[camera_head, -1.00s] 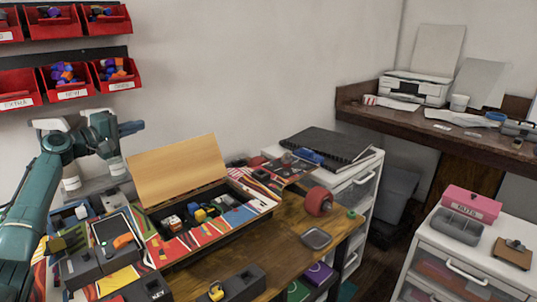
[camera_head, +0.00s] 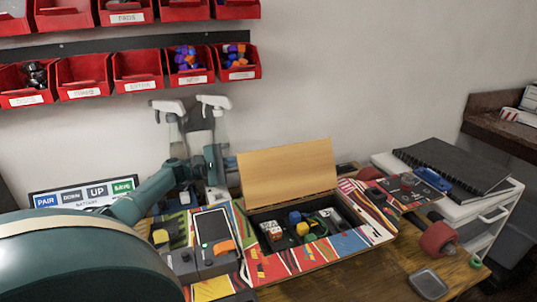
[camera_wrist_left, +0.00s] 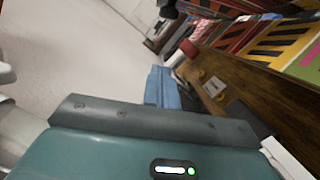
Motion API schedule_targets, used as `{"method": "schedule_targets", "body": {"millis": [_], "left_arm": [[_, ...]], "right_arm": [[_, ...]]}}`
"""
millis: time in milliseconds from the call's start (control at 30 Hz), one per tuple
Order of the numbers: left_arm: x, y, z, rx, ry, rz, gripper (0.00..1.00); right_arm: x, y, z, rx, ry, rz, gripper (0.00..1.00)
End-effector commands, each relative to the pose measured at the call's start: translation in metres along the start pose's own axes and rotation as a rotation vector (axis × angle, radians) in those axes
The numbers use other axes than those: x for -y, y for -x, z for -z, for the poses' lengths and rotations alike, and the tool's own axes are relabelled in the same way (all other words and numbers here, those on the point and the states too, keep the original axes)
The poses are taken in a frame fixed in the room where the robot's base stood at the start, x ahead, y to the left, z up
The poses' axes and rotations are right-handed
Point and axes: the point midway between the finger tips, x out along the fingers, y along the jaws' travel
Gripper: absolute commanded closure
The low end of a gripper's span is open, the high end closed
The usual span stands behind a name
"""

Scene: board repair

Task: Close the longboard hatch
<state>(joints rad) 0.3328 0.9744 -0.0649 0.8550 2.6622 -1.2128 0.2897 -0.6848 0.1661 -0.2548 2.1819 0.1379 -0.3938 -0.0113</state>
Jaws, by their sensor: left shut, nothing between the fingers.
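The longboard (camera_head: 300,258), with a colourful striped deck, lies on the wooden workbench. Its hatch (camera_head: 288,173), a plain wooden lid, stands open, hinged at the back and leaning backward. The open compartment below holds a small coloured cube (camera_head: 271,230), yellow and blue parts (camera_head: 297,222) and cables. My left gripper (camera_head: 217,163) is at the left of the raised hatch, near its left edge; contact cannot be told. In the left wrist view its blue fingers (camera_wrist_left: 163,88) are together and empty. My right gripper is not in view.
Spray bottles (camera_head: 215,125) stand by the wall beside my left gripper. A device with a screen (camera_head: 212,230) sits left of the compartment. A red wheel (camera_head: 438,238) is at the board's right end, and a grey dish (camera_head: 428,284) lies in front. Red bins (camera_head: 137,72) hang above.

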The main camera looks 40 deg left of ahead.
Motion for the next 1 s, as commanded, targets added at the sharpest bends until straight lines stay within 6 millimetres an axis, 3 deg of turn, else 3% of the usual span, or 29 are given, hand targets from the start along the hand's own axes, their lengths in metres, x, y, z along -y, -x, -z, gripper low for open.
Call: {"method": "schedule_targets", "body": {"millis": [100, 333, 700, 1000], "left_arm": [[-0.002, -0.024, -0.001, 0.002, -0.002, -0.002, 1.00], [-0.002, -0.060, -0.001, 0.001, -0.001, -0.002, 1.00], [-0.002, -0.065, -0.034, 0.000, -0.002, 0.003, 1.00], [0.000, -0.067, -0.039, -0.001, -0.002, 0.000, 1.00]], "right_arm": [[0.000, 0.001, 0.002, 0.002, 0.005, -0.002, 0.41], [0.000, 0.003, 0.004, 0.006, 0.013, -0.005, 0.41], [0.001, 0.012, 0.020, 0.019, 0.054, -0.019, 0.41], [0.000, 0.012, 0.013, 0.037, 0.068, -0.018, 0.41]]}}
